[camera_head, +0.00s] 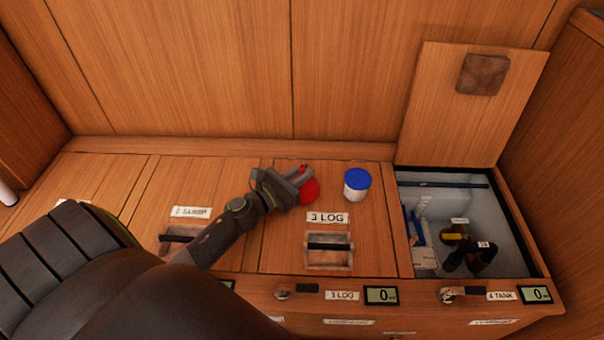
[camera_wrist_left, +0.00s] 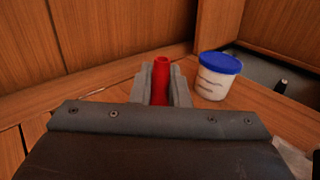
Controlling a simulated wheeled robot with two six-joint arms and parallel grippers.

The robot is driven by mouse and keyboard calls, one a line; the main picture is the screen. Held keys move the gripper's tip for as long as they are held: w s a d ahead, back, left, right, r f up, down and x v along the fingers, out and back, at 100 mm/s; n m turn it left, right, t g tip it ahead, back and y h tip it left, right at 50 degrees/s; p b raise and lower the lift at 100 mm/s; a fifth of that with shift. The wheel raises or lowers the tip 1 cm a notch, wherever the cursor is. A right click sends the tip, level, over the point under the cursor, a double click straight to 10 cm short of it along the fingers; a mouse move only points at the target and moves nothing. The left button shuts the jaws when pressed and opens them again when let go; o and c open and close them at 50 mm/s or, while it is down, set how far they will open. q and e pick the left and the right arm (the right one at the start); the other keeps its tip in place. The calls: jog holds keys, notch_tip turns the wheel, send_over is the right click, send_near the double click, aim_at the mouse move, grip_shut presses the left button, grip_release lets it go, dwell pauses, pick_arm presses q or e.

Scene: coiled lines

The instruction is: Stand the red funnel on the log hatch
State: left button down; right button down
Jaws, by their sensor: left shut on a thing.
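The red funnel (camera_head: 310,191) is at the far part of the hatch labelled 3 LOG (camera_head: 280,235). My left gripper (camera_head: 302,176) is shut on the funnel. In the left wrist view the funnel's red spout (camera_wrist_left: 161,80) points up between the two grey fingers (camera_wrist_left: 161,90). The funnel looks upright, wide end down. The fingers hide part of it, and I cannot tell whether its rim touches the hatch. My right gripper is not in view.
A white tub with a blue lid (camera_head: 357,186) stands right of the funnel; it also shows in the left wrist view (camera_wrist_left: 215,78). The tank hatch lid (camera_head: 465,120) is raised over an open compartment (camera_head: 500,205) with pipes. The log hatch has a recessed handle (camera_head: 329,250).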

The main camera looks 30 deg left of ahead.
pick_arm(q)
jog(key=shift+f, duration=0.2)
jog(key=c, duration=1.4)
grip_release()
jog(key=shift+r, duration=0.1)
